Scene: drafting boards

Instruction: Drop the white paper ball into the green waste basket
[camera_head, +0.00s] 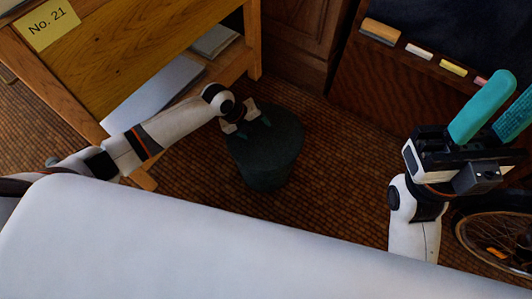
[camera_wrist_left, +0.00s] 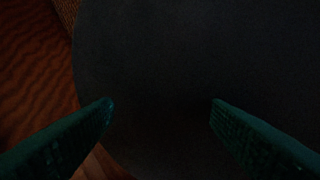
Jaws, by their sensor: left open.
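The dark green waste basket (camera_head: 268,165) stands on the floor in the middle of the head view, beside the wooden desk. My left gripper (camera_head: 251,126) is over the basket's top, with its fingers apart and nothing between them. In the left wrist view the left gripper's two green fingers (camera_wrist_left: 161,102) are spread over a dark, rounded surface (camera_wrist_left: 190,50), which I take to be the basket. I do not see the white paper ball in either view. My right gripper (camera_head: 513,90) is raised at the right edge, with its teal fingers apart and no object visible between them.
The wooden desk (camera_head: 150,50) with a "No. 21" label (camera_head: 46,23) and papers on its lower shelf (camera_head: 155,92) is at the upper left. A ledge with an eraser (camera_head: 381,31) and chalks is at the upper right. Bare floor (camera_head: 335,180) lies right of the basket.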

